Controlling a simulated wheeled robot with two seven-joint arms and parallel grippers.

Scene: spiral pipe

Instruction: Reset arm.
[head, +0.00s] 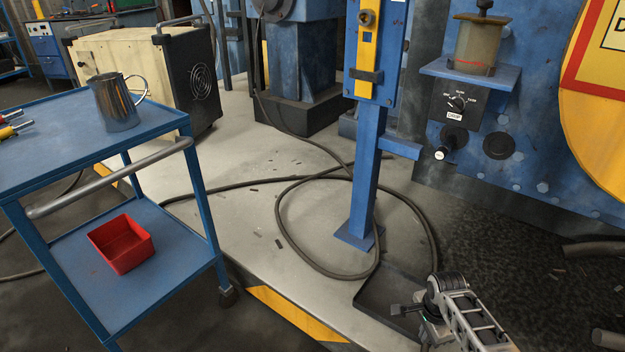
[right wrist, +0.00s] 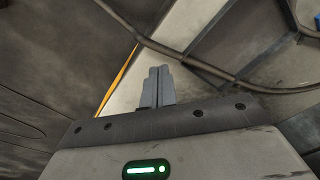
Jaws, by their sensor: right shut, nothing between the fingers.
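My right gripper (head: 404,310) is at the lower right of the head view, low over the floor by a dark flat tray (head: 378,289). In the right wrist view the two fingers of my right gripper (right wrist: 158,72) are together and hold nothing. Its arm comes in from the bottom right. My left gripper is in neither view. No object of the task can be singled out here.
A blue cart (head: 62,147) at the left carries a metal pitcher (head: 117,103) and a red bin (head: 122,244). A blue post (head: 367,190) stands mid-right, with a hose (head: 279,218) looped around its base. A blue machine wall (head: 525,150) fills the right.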

